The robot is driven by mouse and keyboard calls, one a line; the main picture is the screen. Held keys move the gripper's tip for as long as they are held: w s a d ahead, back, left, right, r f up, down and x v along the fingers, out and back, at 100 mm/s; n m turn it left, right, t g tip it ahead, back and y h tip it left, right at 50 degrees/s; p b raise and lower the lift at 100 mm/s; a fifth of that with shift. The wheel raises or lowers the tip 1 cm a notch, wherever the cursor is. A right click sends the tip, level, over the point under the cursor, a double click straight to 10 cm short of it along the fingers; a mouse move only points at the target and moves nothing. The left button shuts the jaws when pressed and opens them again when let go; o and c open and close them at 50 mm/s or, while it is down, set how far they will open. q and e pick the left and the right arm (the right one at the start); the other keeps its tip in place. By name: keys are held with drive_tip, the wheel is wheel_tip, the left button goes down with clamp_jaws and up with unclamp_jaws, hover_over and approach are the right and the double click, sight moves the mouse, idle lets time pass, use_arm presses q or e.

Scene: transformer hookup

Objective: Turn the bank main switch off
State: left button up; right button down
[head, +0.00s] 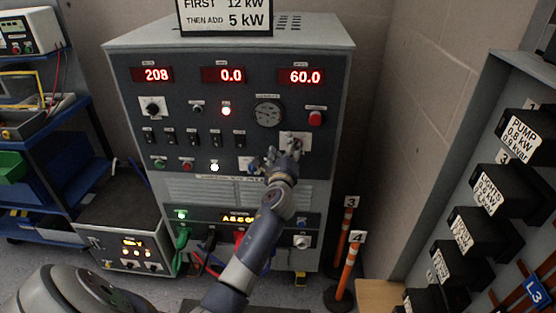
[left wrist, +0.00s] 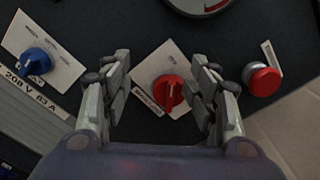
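A red rotary knob (left wrist: 168,92) on a pale labelled plate (left wrist: 150,72) shows in the left wrist view; it looks like the bank main switch, but its label is too small to read. The knob's ridge points roughly up and down in that picture. My left gripper (left wrist: 163,76) is open, with one finger on each side of the knob; I cannot tell if either touches it. In the head view, my left gripper (head: 283,153) is at the right side of the grey cabinet's panel, partly covering the white plate (head: 302,137). My right gripper is not in view.
A red push button (left wrist: 263,79) is close right of the fingers, and a blue knob (left wrist: 36,62) is to the left. The cabinet's displays (head: 231,75) read 208, 0.0 and 60.0. Orange posts (head: 342,235) stand right of the cabinet; black labelled boxes (head: 507,185) line the right wall.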

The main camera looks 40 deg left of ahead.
use_arm(q)
drive_tip(key=s+a+v, duration=0.1)
drive_tip(key=v, duration=1)
drive_tip(key=shift+a, duration=0.25)
drive_tip(key=shift+w, duration=0.1)
